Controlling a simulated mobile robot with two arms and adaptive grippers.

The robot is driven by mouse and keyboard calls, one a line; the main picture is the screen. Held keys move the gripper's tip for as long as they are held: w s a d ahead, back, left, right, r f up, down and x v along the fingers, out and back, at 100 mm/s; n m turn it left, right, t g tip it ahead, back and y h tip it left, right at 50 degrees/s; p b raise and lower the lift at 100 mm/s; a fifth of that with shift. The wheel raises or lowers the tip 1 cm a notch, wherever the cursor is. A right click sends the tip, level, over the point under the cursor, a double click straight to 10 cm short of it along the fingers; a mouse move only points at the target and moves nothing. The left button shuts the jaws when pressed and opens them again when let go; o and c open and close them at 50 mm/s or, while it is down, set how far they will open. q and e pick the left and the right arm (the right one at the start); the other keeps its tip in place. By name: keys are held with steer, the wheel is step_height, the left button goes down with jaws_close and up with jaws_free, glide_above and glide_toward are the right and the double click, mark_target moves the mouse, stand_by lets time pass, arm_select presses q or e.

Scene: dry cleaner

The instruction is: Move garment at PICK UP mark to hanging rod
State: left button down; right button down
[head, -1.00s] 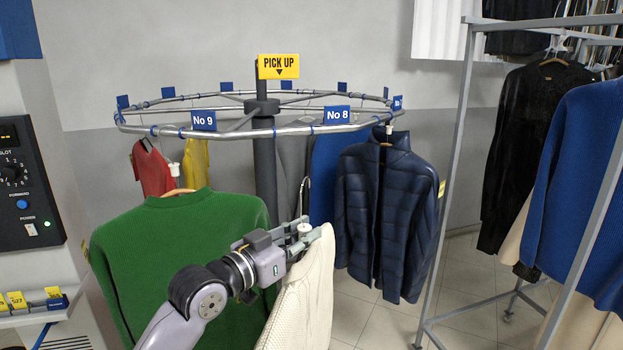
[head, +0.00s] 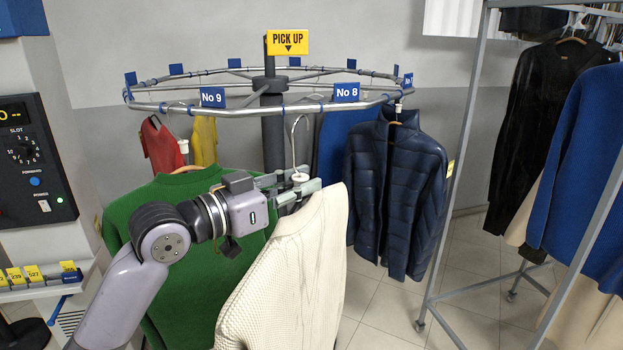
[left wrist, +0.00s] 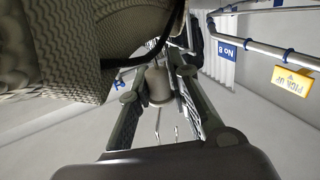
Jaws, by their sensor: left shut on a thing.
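My left gripper (head: 293,187) is shut on the hanger neck of a cream knit garment (head: 292,270). The hanger's bare hook (head: 295,140) stands up above the fingers, and the garment hangs free below, in front of the round rail. The yellow PICK UP sign (head: 288,42) is on the centre post behind. In the left wrist view the fingers (left wrist: 158,95) close around the white hanger neck (left wrist: 158,82), with the cream knit (left wrist: 50,50) at upper left. The PICK UP sign (left wrist: 292,80) also shows there at right. My right gripper is not in view.
A round conveyor rail (head: 260,108) carries a green sweater (head: 150,210) and a navy puffer jacket (head: 395,195). A grey hanging rack (head: 458,190) at right holds a black garment (head: 535,130) and a blue sweater (head: 580,160). Floor between them is clear.

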arm_select(q)
steer(key=s+a, duration=0.1)
steer(key=s, duration=0.1)
steer(key=s+a+b, duration=0.1)
steer(key=s, duration=0.2)
steer(key=s+a+b, duration=0.1)
steer(key=s, duration=0.1)
steer(key=shift+s+a, duration=0.25)
steer(key=shift+a, duration=0.05)
